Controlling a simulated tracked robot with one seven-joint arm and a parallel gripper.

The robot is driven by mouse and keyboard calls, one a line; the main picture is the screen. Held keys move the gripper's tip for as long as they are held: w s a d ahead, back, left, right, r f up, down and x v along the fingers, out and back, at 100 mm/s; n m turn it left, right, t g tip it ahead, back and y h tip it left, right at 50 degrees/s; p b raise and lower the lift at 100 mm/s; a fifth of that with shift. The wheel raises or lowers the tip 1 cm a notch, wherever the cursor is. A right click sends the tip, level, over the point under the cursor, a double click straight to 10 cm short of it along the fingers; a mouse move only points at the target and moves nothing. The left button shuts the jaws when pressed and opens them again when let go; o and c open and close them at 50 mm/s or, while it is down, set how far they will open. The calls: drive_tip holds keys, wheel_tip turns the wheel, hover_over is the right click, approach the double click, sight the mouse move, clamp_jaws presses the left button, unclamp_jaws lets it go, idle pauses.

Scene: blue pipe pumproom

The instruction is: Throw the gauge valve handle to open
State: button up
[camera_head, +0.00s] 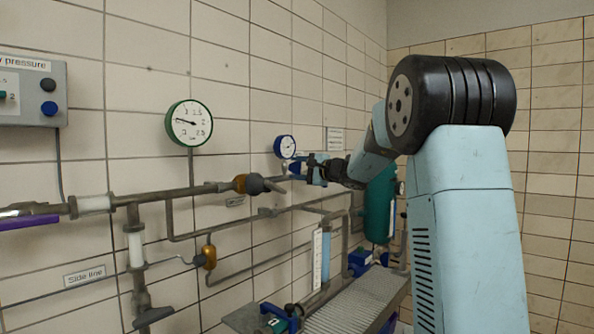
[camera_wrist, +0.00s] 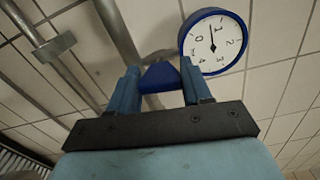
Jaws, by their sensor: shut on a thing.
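The gauge valve handle, a small blue piece (camera_wrist: 160,76), sits between the two blue fingers of my gripper (camera_wrist: 160,88) in the wrist view, just below and left of the blue-rimmed gauge (camera_wrist: 214,42). My gripper is shut on this handle. In the head view my gripper (camera_head: 305,170) is at the wall pipework, right under the small blue-rimmed gauge (camera_head: 285,147). A bit of blue (camera_head: 293,167) shows there, but the grip is too small to make out. The valve body behind the handle is mostly hidden.
Grey pipes run along the wall. A dark green cylinder (camera_head: 380,210) stands behind my arm. A grey ribbed surface (camera_head: 355,305) lies below.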

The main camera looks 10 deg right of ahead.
drive_tip(key=shift+a+f+n, duration=0.15)
drive_tip(key=shift+f+n, duration=0.2)
drive_tip(key=shift+n, duration=0.45)
drive_tip(key=o, duration=1.1)
drive_tip(key=shift+r, duration=0.15)
drive_tip(key=shift+c, duration=0.2)
drive_tip(key=shift+s, duration=0.1)
drive_tip(key=shift+s+d+r, duration=0.1)
drive_tip(key=shift+s+d, duration=0.1)
drive_tip(key=shift+d, duration=0.05)
drive_tip(key=v, duration=1.3)
